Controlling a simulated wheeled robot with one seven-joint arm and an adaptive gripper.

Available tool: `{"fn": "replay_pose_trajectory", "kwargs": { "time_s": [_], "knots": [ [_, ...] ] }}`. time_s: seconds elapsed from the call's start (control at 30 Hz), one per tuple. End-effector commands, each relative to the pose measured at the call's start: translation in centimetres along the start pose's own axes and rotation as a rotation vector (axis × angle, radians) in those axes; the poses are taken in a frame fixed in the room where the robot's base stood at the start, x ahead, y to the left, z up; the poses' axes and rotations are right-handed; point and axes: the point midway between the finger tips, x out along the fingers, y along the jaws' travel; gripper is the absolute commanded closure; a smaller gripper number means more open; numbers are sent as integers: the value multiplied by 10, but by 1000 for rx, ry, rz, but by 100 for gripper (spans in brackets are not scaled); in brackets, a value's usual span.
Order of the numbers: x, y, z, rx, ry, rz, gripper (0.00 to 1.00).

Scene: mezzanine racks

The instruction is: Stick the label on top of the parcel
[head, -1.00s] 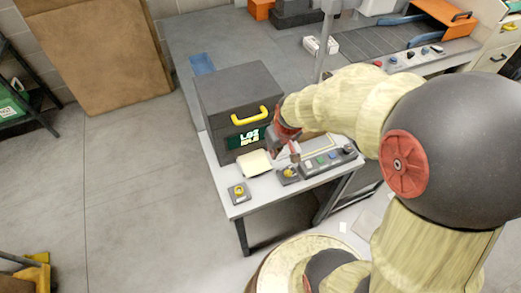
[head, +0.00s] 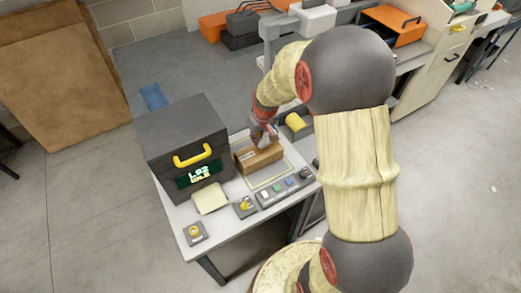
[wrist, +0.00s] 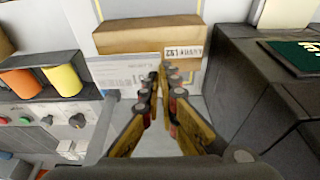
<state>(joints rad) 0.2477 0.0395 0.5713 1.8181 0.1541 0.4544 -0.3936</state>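The parcel (head: 262,160), a small brown cardboard box, sits on the white table within a pale yellow outline. In the wrist view the parcel (wrist: 140,38) is at the top, with a small printed marking on its near side. My gripper (head: 264,136) is right over the parcel. In the wrist view my gripper (wrist: 162,80) has its fingertips close together on a white label (wrist: 115,75) with a barcode and print. The label lies in front of the parcel in this view; whether it touches the parcel is unclear. The fingers hide part of the label.
A black machine (head: 182,135) with a yellow handle and lit display stands left of the parcel. A button panel (head: 285,187) lies in front, with knob boxes (head: 245,207) and a cream pad (head: 210,198) nearby. A yellow roll (head: 295,122) is behind right.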

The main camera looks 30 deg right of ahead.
Motion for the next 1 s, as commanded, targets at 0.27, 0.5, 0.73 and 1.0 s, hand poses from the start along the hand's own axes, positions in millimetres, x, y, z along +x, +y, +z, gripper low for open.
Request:
{"fn": "replay_pose_trajectory", "kwargs": {
  "time_s": [0.27,0.5,0.73,1.0],
  "knots": [
    [0,2,-8,-17,-1,-4,100],
    [14,2,-4,-16,-1,-4,100],
    [34,1,2,-16,-2,-4,100],
    [53,1,7,-15,-1,-4,100]
  ]
}}
